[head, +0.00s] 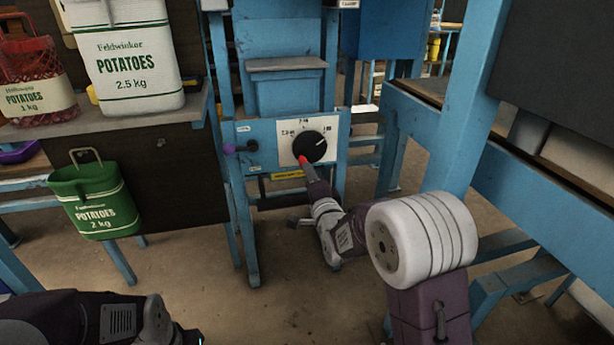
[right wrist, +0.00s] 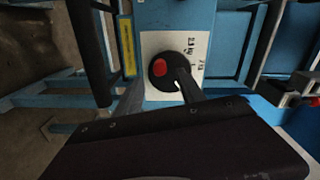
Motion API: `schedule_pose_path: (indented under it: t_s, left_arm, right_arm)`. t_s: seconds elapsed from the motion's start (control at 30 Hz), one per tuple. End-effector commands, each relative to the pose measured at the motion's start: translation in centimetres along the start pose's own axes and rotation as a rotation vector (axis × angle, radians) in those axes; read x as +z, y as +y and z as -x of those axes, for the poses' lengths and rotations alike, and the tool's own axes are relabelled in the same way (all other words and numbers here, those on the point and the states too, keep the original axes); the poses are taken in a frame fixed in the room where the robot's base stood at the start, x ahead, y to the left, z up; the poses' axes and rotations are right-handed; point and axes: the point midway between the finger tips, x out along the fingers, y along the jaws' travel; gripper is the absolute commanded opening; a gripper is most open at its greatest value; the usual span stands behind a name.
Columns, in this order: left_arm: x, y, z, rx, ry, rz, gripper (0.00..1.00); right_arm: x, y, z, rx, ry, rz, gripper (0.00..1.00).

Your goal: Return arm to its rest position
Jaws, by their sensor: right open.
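My right arm reaches in from the right in the head view, and its gripper (head: 306,167) is at the lower edge of a black dial (head: 312,143) on a white plate. In the right wrist view the two grey fingers (right wrist: 160,84) stand apart, with the dial (right wrist: 158,82) and a red part (right wrist: 160,68) beyond and between them. I cannot tell whether they touch the dial. A white line on the dial points to the upper right in the head view. My left arm lies at the lower left; its gripper is not seen.
Potato sacks, white (head: 128,62), red (head: 30,75) and green (head: 95,205), are at the left. A blue post (head: 470,110) stands near my right arm. Floor shows below the machine.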

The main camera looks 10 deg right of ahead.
Motion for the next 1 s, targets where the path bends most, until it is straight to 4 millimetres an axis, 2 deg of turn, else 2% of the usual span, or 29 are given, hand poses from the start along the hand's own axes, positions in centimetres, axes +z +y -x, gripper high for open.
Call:
schedule_pose_path:
  t_s: [0.07,0.17,0.2,0.27,0.33,0.47,0.6,0.7,0.8,0.87,0.9,0.93,1.0]
  left_arm:
    - [-0.2,0.0,1.8,0.0,0.0,0.0,0.36]
    - [-0.5,0.1,5.2,0.0,0.0,0.0,0.36]
    - [-0.7,0.1,7.1,0.0,0.0,0.0,0.36]
    - [-1.0,0.2,9.5,0.0,0.001,0.0,0.36]
    - [-1.2,0.2,11.7,0.0,0.001,0.0,0.36]
    - [-1.4,0.3,13.5,0.0,0.0,0.0,0.36]
    - [-1.4,0.3,13.9,0.0,0.0,0.0,0.36]
    - [-1.4,0.3,13.7,0.0,0.0,0.0,0.36]
    - [-1.4,0.3,13.6,0.0,0.0,0.0,0.36]
    - [-1.4,0.3,13.6,0.0,0.0,0.0,0.36]
    - [-1.4,0.3,13.6,0.0,0.0,0.0,0.36]
    - [-1.6,0.3,16.4,0.0,-0.002,0.0,0.36]
    - [-2.0,0.4,18.9,0.0,0.0,0.0,0.36]
  right_arm:
    - [-0.8,-2.4,0.1,-0.011,0.008,-0.001,0.47]
    - [-2.8,-7.8,1.0,-0.045,0.029,-0.003,0.47]
    - [-3.7,-10.0,1.8,-0.043,0.034,-0.003,0.47]
    - [-4.4,-10.8,3.3,0.048,0.018,0.035,0.47]
    - [-4.3,-8.9,5.8,0.23,-0.042,0.167,0.47]
    - [-3.2,-3.0,11.9,0.548,-0.238,0.442,0.47]
    - [-1.8,2.4,19.1,0.788,-0.508,0.677,0.47]
    - [-1.0,5.4,23.9,0.904,-0.715,0.806,0.47]
    - [-0.4,7.4,28.7,0.985,-0.944,0.917,0.47]
    - [-0.2,8.0,31.4,1.005,-1.11,0.996,0.47]
    - [-0.1,8.0,32.1,0.979,-1.191,1.06,0.47]
    - [-0.7,5.2,32.0,0.98,-1.177,1.053,0.47]
    - [-1.3,2.8,32.0,0.981,-1.173,1.05,0.47]
